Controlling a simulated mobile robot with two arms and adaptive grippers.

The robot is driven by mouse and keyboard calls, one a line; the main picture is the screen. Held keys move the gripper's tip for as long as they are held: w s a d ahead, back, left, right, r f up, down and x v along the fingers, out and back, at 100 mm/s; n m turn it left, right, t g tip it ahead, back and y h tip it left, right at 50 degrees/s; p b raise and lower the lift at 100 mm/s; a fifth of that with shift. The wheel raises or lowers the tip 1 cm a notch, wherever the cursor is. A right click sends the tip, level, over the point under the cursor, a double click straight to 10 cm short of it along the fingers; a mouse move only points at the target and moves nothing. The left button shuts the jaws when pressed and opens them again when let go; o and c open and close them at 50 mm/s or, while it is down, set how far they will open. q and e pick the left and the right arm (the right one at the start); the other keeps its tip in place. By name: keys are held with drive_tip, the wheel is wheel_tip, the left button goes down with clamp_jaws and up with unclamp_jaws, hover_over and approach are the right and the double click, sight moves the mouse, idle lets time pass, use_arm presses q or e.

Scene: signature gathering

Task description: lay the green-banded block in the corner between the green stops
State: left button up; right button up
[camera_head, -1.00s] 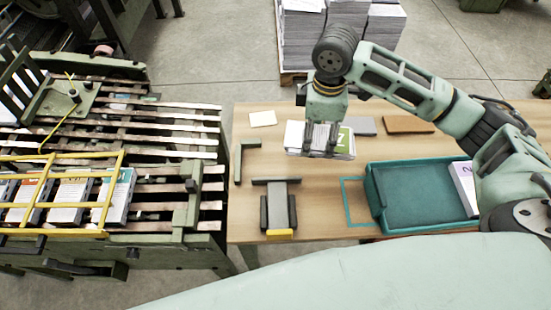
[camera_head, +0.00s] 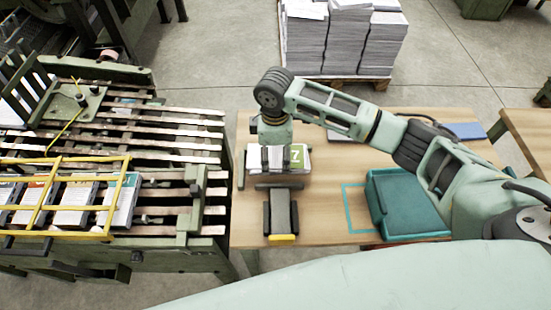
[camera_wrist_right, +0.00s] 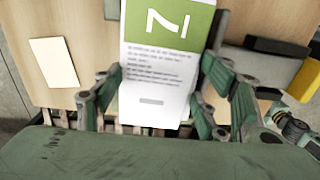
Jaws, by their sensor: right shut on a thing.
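The green-banded block (camera_head: 291,160) is a stack of white pages with a green "7" band on its cover. My right gripper (camera_head: 272,158) is shut on it, and the wrist view shows fingers on both sides of the block (camera_wrist_right: 157,85). The block is over the left part of the wooden table, beside the green stops (camera_head: 240,170). I cannot tell whether the block touches the table or the stops. My left gripper is not in view.
A dark grey fixture with a yellow end (camera_head: 281,215) stands just in front of the block. A teal tray (camera_head: 405,205) is at right, partly behind my arm. A blank card (camera_wrist_right: 53,62) lies on the table. The slatted green machine (camera_head: 165,150) borders the table's left.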

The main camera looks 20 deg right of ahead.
sight(276, 157)
wheel_tip(276, 157, down, 3)
drive_tip(key=shift+f, duration=0.1)
drive_tip(key=shift+f, duration=0.1)
drive_tip(key=o, duration=1.2)
wheel_tip(276, 157, up, 12)
idle(0.3)
